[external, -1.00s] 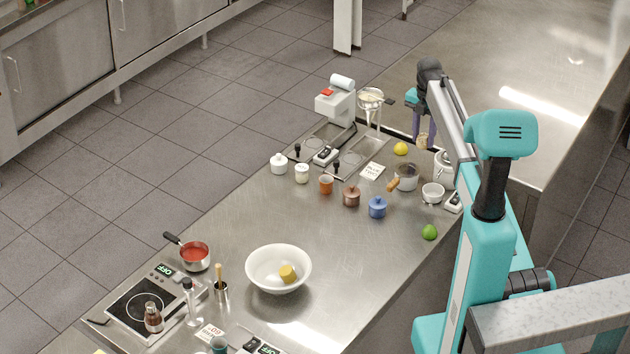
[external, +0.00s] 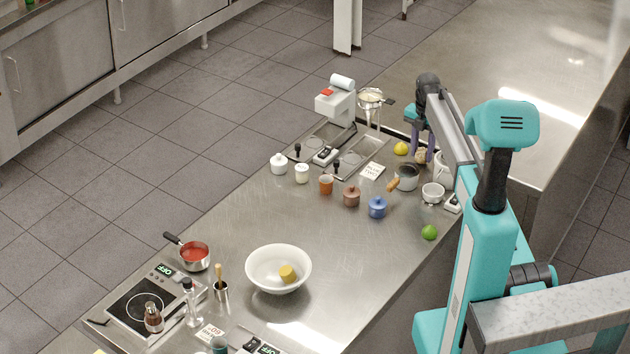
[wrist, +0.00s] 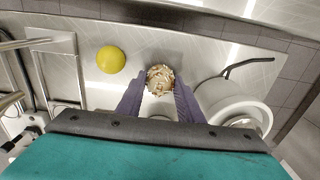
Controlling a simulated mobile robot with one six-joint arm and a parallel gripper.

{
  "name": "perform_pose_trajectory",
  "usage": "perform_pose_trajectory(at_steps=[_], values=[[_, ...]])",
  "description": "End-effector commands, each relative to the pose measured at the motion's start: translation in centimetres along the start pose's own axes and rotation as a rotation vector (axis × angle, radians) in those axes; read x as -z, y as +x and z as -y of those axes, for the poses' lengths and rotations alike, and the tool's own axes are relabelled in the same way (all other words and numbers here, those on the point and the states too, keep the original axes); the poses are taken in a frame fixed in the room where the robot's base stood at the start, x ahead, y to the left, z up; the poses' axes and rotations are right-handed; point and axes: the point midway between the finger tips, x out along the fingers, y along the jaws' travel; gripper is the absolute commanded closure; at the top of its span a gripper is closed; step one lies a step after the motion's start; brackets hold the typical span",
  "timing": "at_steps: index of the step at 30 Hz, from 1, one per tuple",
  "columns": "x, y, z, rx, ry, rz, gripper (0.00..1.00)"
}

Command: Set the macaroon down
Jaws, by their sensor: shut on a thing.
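The macaroon (wrist: 160,79) is a rough, light-brown lump between the purple fingers of my gripper (wrist: 158,98) in the wrist view. My gripper is shut on it. In the external view the macaroon (external: 421,156) shows small below my gripper (external: 422,152), near the counter's far right edge. It is low and close to the steel counter (external: 320,225). I cannot tell whether it touches the surface.
A yellow lemon (external: 401,148) lies just left of the macaroon. It also shows in the wrist view (wrist: 110,59). A white kettle-like vessel (wrist: 232,105) stands close on the right. A grey pot (external: 406,178) with a wooden handle stands in front. The counter's middle is clear.

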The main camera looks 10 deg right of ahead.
Motion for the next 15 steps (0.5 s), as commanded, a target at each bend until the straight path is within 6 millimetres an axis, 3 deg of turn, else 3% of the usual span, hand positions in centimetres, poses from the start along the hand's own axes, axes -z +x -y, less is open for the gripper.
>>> perform_pose_trajectory(at_steps=[15], values=[[0.01, 1.05, 0.02, 0.000, 0.000, 0.000, 0.88]])
